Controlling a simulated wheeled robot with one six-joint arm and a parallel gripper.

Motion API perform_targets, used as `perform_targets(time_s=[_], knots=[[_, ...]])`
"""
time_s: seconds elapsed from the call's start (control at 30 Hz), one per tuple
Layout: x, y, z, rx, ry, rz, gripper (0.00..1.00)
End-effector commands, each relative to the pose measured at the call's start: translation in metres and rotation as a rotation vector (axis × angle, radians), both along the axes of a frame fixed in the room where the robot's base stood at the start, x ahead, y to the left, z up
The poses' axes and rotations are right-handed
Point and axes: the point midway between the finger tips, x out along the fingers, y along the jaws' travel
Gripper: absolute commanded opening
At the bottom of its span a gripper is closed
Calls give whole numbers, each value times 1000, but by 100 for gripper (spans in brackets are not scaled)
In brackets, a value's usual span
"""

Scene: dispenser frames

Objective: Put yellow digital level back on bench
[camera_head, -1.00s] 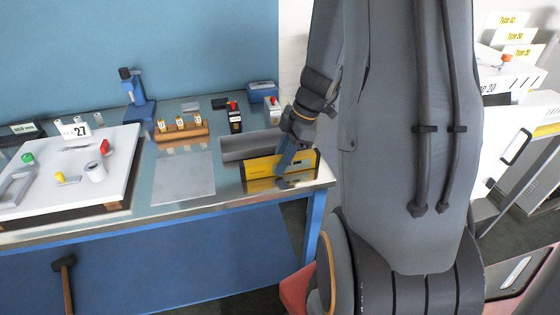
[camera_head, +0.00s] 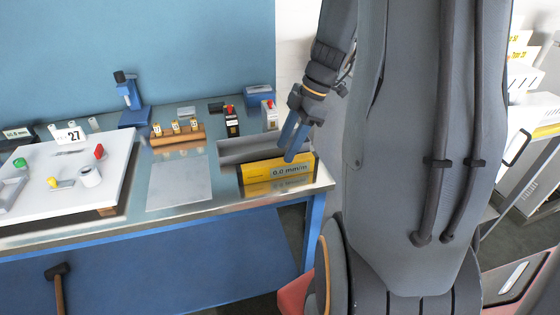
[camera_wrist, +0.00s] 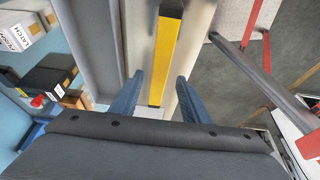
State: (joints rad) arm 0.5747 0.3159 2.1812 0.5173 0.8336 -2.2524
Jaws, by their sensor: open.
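The yellow digital level (camera_head: 256,174) stands on its long edge on the bench (camera_head: 225,203), close to the bench's front right corner. Its display faces the front and reads 0.0 mm/m. My gripper (camera_head: 288,157) is open above and just behind the level's top edge, with blue fingers pointing down. In the wrist view the yellow top of the level (camera_wrist: 166,52) runs lengthwise between the two open fingers (camera_wrist: 158,88). The fingers look clear of the level on both sides.
A grey angled block (camera_head: 240,150) lies right behind the level. A grey plate (camera_head: 180,182) lies flat to the left, beside a white board (camera_head: 60,190) with small parts. A wooden block with gauges (camera_head: 178,134) and small boxes stand behind. The bench's right edge is near.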

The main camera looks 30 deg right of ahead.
Motion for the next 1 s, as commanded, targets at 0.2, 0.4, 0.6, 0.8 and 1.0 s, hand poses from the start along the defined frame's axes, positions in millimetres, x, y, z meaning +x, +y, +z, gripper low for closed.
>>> perform_targets(time_s=[0.2, 0.4, 0.6, 0.8, 1.0], knots=[[-3, -14, 33, -3, -2, 0, 42], [-5, -17, 46, -2, 6, -7, 42], [-11, 10, 35, -43, 101, -149, 42], [-24, 53, 15, -132, 221, -440, 42], [-40, 92, -2, -203, 267, -743, 42]])
